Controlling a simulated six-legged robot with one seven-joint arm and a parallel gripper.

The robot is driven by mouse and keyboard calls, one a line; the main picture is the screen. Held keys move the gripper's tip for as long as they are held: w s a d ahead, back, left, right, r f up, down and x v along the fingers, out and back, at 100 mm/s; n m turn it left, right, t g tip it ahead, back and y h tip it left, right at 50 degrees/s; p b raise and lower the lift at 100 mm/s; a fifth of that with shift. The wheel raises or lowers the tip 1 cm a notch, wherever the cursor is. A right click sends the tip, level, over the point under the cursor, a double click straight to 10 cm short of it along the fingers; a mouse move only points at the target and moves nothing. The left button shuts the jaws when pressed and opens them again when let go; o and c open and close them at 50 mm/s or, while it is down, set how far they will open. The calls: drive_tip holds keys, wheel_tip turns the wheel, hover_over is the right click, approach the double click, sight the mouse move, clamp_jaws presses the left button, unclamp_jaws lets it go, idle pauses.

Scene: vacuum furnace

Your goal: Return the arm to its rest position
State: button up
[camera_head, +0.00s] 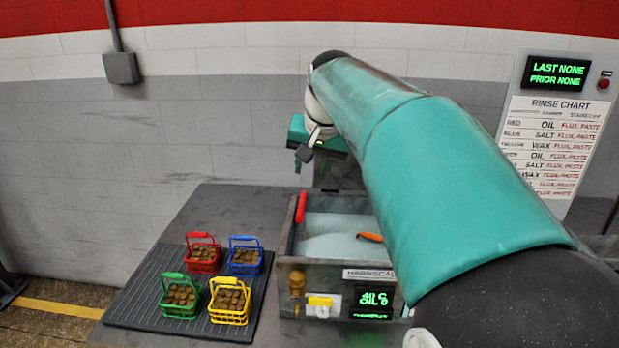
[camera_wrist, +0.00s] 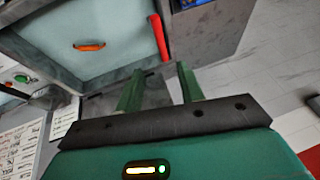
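My arm reaches from the lower right of the head view up over the rinse tank (camera_head: 285,262). My gripper (camera_head: 298,168) is at the far end of the arm, above and behind the tank's back edge. In the wrist view my gripper (camera_wrist: 158,80) shows two green fingers standing apart with nothing between them. The tank's grey-blue liquid (camera_wrist: 95,22) lies beyond the fingers at the upper left of that view. The arm hides the right part of the tank.
A ribbed mat (camera_head: 140,308) left of the tank bears red (camera_head: 203,254), blue (camera_head: 245,256), green (camera_head: 180,296) and yellow (camera_head: 229,301) baskets of brown pieces. A red handle (camera_head: 301,207) and an orange item (camera_head: 370,237) show at the tank. A rinse chart (camera_head: 552,140) stands right.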

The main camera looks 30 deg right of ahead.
drive_tip(key=shift+s+r, duration=0.15)
drive_tip(key=shift+r, duration=0.05)
idle(0.4)
drive_tip(key=s+a+f+n, duration=0.7)
drive_tip(key=s+a+f, duration=0.8)
drive_tip(key=s, duration=0.4)
drive_tip(key=shift+s+a+f+t+y, duration=0.2)
drive_tip(key=shift+s+a+t+y, duration=0.15)
drive_tip(key=shift+a, duration=0.45)
drive_tip(key=shift+d, duration=0.15)
